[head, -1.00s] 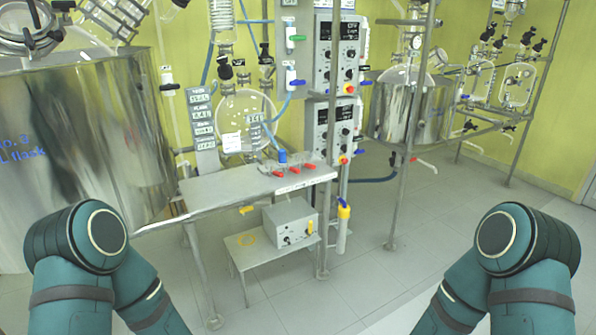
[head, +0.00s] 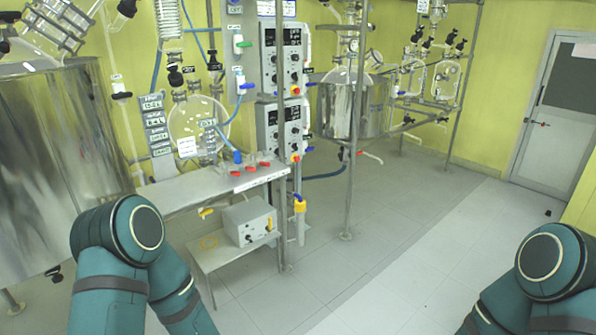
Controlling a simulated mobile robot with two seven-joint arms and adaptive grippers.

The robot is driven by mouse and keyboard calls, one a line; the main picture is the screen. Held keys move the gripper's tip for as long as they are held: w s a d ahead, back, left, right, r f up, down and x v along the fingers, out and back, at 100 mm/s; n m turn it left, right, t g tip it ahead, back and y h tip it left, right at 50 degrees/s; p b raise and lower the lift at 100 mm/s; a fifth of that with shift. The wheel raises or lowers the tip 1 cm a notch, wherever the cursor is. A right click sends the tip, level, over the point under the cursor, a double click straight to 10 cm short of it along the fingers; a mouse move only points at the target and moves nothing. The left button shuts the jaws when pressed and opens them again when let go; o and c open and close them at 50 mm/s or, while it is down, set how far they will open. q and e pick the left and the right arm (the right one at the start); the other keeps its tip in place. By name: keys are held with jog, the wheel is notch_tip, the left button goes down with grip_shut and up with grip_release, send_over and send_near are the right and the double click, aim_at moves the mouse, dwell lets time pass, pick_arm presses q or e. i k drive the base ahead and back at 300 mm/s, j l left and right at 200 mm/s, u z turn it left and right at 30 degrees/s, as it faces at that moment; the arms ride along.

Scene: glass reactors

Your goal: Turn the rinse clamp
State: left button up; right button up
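I cannot tell which part is the rinse clamp; the labels are too small to read. Candidates are red-handled clamps (head: 250,169) in a row on the metal bench (head: 212,187), with a blue piece (head: 237,157) just behind them. A green-handled valve (head: 244,43) and a blue-handled valve (head: 247,86) hang on the panel above. A yellow-handled valve (head: 206,212) sits under the bench edge, and a yellow and blue valve (head: 299,205) is on the pipe to the right. Only upper links of my two arms show at the lower left and lower right; neither gripper is in view.
A large steel vessel (head: 60,160) stands at the left. A round glass flask (head: 198,120) is behind the bench. A grey box (head: 248,220) sits on a low stand. A steel pole (head: 355,120) rises before a second vessel (head: 380,105). The floor (head: 420,250) at right is clear.

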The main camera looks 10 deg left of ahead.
aim_at(244, 166)
jog(key=i+l+z, duration=0.15)
jog(key=z, duration=0.25)
jog(key=i+z, duration=0.15)
jog(key=z, duration=0.25)
jog(key=i+l+z, duration=0.1)
jog(key=z, duration=0.3)
jog(key=i, duration=4.5)
jog(key=i+u, duration=0.1)
jog(key=u, duration=0.35)
jog(key=i+u, duration=0.15)
jog(key=u, duration=0.25)
jog(key=i+u, duration=0.1)
jog(key=u, duration=3.25)
jog(key=i, duration=0.15)
